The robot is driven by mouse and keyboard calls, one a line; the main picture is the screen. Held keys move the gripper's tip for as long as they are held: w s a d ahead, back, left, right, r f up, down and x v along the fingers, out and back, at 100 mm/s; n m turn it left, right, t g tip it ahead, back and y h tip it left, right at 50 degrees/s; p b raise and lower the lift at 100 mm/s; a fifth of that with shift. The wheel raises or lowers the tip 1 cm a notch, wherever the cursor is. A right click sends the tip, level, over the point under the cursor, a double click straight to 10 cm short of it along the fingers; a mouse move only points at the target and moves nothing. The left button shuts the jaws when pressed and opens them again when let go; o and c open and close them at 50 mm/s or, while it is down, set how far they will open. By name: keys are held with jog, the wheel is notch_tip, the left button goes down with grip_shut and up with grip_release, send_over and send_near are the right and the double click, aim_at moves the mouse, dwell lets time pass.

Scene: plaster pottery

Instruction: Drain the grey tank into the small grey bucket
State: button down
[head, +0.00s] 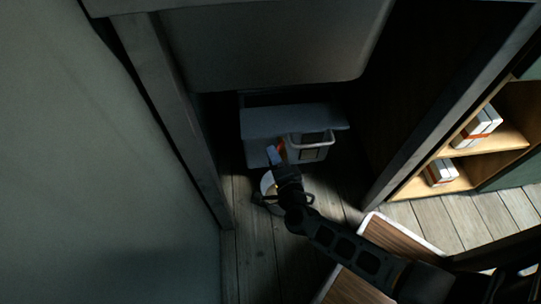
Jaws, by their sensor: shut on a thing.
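The grey tank (262,122) stands on the floor in the dark recess, with a pale looped handle on its front right. A small orange-red part (282,146) shows at the tank's lower front, next to a pale blue piece; I cannot tell exactly what either is. My gripper (278,158) reaches to this spot from the lower right and appears shut on the orange-red part. The small grey bucket (266,184) is on the floor just below and in front of the tank, largely hidden behind my gripper. I cannot see any flow or what the bucket holds.
A large grey basin (270,50) overhangs the tank. Posts stand at the left (172,110) and right (425,130) of the opening. Shelves with boxes (478,127) stand at the right. Plank floor (250,255) is bare at lower left.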

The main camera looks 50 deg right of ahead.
jog(key=shift+s+f+n+t+y+b, duration=0.1)
jog(key=shift+s+n+t+y+b, duration=0.3)
jog(key=shift+n+y+b, duration=0.25)
jog(key=shift+y, duration=0.25)
jog(key=c, duration=1.2)
grip_release()
jog(key=shift+d, duration=0.1)
jog(key=shift+o, duration=0.2)
jog(key=shift+w+p, duration=0.1)
jog(key=shift+p, duration=0.25)
